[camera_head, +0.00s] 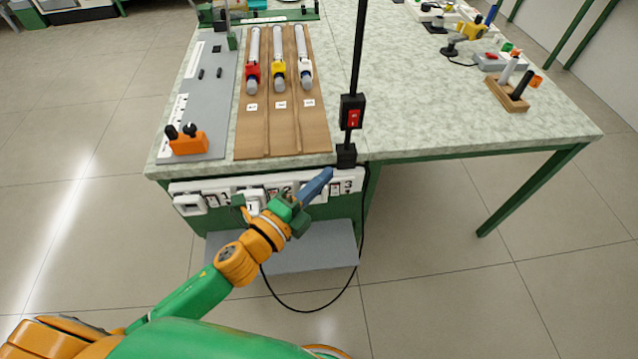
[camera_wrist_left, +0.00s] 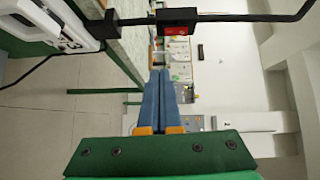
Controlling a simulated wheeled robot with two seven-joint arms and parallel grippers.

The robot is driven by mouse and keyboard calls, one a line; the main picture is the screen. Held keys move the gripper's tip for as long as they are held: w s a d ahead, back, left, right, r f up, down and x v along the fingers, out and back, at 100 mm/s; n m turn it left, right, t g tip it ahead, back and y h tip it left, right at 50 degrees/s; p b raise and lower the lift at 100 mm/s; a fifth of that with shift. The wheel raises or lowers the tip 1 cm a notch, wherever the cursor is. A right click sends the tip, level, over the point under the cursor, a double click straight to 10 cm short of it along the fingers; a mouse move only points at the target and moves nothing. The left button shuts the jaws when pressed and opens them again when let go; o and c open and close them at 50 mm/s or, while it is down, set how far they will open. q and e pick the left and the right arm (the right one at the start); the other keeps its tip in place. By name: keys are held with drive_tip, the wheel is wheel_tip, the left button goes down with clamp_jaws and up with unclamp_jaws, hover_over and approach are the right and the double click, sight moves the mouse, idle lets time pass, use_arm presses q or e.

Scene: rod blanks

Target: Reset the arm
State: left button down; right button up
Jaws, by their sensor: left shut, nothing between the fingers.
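My left arm (camera_head: 237,264), green and orange, reaches up from the bottom left in the head view. My left gripper (camera_head: 328,173) has blue fingers pressed together with nothing between them. It is in front of the workbench (camera_head: 430,120) edge, close to the numbered front panel (camera_head: 348,180) and the foot of the black pole. In the left wrist view the closed fingers (camera_wrist_left: 160,74) point toward the red switch box (camera_wrist_left: 176,21), apart from it as far as I can tell. My right gripper is not in view.
A black pole carries a red switch box (camera_head: 352,112) at the bench edge, with a cable (camera_head: 362,235) looping down. A wooden board (camera_head: 283,132) holds red-, yellow- and white-ended rods. An orange block (camera_head: 188,145) sits left. The floor to the right is clear.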

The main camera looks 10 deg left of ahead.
use_arm(q)
drive_tip(key=shift+s+a, duration=0.15)
drive_tip(key=shift+s, duration=0.4)
drive_tip(key=shift+w, duration=0.1)
drive_tip(key=s+a+f+n+g+y+p, duration=0.1)
drive_tip(key=s+a+f+n+g+y, duration=0.15)
drive_tip(key=f, duration=0.55)
drive_tip(key=s+a+f+n+g+y, duration=0.1)
drive_tip(key=a+f+n+y, duration=0.1)
drive_tip(key=a+f+n, duration=0.35)
drive_tip(key=s+a+f+n+g+y+p, duration=0.1)
drive_tip(key=a+f+n+g+y, duration=0.1)
drive_tip(key=f, duration=0.7)
drive_tip(key=s+f+n+g+p, duration=0.1)
drive_tip(key=s+f+n+g, duration=0.3)
drive_tip(key=s, duration=1)
drive_tip(key=s+a+f+n+g+y, duration=0.1)
drive_tip(key=s+f+n+g, duration=0.4)
drive_tip(key=s+f, duration=0.6)
drive_tip(key=s+n, duration=0.1)
drive_tip(key=s, duration=0.2)
drive_tip(key=shift+a+n+p, duration=0.3)
drive_tip(key=shift+p, duration=0.05)
drive_tip(key=shift+y, duration=0.25)
